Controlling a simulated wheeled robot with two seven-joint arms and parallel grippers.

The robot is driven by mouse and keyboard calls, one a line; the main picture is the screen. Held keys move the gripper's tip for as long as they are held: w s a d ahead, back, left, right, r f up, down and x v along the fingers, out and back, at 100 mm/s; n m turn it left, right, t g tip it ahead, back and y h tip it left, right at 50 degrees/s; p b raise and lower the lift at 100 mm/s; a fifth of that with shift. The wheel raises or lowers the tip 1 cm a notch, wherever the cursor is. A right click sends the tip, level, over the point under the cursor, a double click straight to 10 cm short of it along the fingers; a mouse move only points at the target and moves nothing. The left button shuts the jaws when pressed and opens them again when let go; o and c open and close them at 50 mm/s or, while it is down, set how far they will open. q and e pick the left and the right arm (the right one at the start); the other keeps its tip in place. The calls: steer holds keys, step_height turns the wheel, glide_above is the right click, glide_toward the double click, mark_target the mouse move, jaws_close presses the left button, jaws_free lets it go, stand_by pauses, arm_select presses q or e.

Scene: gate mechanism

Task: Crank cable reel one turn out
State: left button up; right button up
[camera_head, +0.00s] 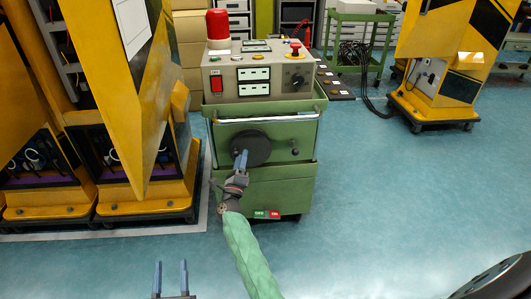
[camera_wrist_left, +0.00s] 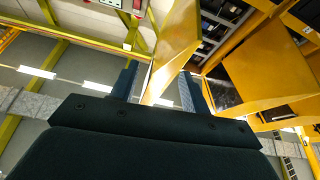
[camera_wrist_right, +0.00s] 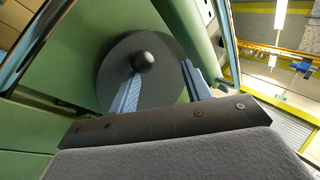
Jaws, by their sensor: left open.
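The cable reel's dark round crank disc (camera_head: 258,146) sits on the front of the green cabinet (camera_head: 290,188). In the right wrist view the disc (camera_wrist_right: 170,88) carries a black ball knob (camera_wrist_right: 143,61). My right gripper (camera_head: 241,160) is in front of the disc. Its fingers stand apart in the right wrist view (camera_wrist_right: 161,70), with the knob near the left fingertip; I cannot tell whether they touch. The knob is hard to make out in the head view. My left gripper (camera_head: 170,264) is open and empty at the bottom, away from the cabinet.
A grey control box (camera_head: 262,75) with a red beacon (camera_head: 218,24) stands on the cabinet. Yellow cabinets (camera_head: 130,100) crowd the left, one with a panel jutting out. Another yellow unit (camera_head: 440,75) stands at the back right. The blue floor (camera_head: 400,190) at right is clear.

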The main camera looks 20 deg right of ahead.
arm_select(q)
steer(key=s+f+g+y+p, duration=0.3)
steer(key=f+g, duration=0.6)
steer(key=f, duration=1.6)
steer(key=s+f+g+p, duration=0.3)
steer(key=s+f+g, duration=0.2)
steer(key=s+f, duration=0.6)
steer(key=shift+s+a+g, duration=0.4)
steer(key=shift+s, duration=0.2)
arm_select(e)
steer(key=s+d+r, duration=0.6)
steer(key=s, duration=0.1)
steer(key=shift+d, duration=0.3)
